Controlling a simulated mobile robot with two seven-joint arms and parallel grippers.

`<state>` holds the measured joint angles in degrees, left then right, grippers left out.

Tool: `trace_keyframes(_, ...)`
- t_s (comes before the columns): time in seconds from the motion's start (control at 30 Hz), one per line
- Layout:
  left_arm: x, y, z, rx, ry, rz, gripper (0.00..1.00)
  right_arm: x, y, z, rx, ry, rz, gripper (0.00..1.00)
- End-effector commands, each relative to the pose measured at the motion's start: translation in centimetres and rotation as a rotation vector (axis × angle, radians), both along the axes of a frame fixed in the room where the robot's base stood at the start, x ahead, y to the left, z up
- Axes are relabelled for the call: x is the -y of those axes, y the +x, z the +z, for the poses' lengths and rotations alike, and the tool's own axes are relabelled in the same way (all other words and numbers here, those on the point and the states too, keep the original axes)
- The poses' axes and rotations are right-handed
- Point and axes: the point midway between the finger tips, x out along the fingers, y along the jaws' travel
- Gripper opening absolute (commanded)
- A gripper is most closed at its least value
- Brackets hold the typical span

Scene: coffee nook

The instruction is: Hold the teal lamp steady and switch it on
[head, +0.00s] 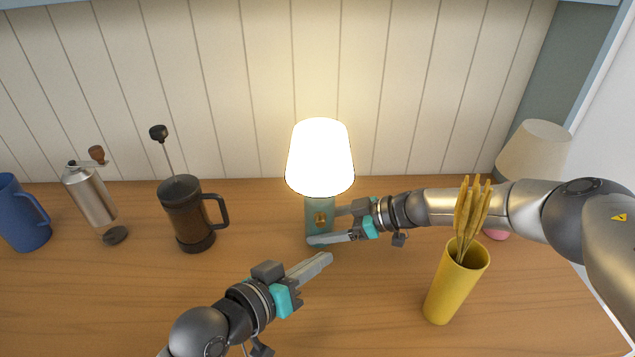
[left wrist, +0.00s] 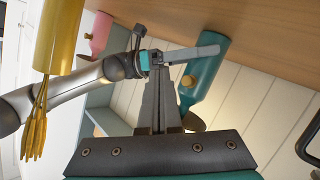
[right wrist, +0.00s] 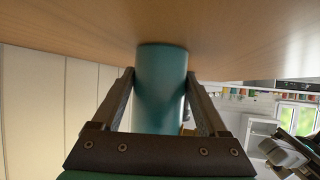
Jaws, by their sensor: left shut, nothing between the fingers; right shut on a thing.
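The teal lamp (head: 314,210) stands upright near the back of the counter, and its white shade (head: 320,160) glows brightly. A brass knob (head: 320,218) sits on the front of its base, also seen in the left wrist view (left wrist: 187,82). My right gripper (head: 324,225) is shut around the lamp base from the right. In the right wrist view the teal base (right wrist: 160,85) fills the space between the fingers. My left gripper (head: 327,260) is shut and empty, in front of the lamp and apart from it. Its closed fingers (left wrist: 160,75) show in the left wrist view.
A yellow holder (head: 457,285) with utensils stands in front of my right arm. Behind that arm is a pink lamp (head: 497,234) with an unlit cream shade. A French press (head: 185,215), a grinder (head: 92,198) and a blue mug (head: 20,215) stand left.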

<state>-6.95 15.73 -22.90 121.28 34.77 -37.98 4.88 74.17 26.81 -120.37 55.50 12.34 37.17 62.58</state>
Motion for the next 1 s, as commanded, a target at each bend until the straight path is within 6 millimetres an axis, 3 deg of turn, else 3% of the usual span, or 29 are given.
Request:
trace_keyframes(0.2, 0.0, 3.4, 0.1, 0.001, -0.001, 0.0, 0.0, 0.0, 0.0, 0.1, 0.001, 0.001, 0.0, 0.45)
trace_keyframes(0.43, 0.0, 5.8, 0.0, -0.001, -0.001, -0.001, 0.0, 0.0, 0.1, 0.1, 0.002, 0.001, 0.0, 0.45)
trace_keyframes(1.0, 0.0, 6.7, 0.0, -0.002, -0.001, -0.001, 0.0, 0.0, 0.0, 0.1, 0.001, 0.001, 0.0, 0.45)
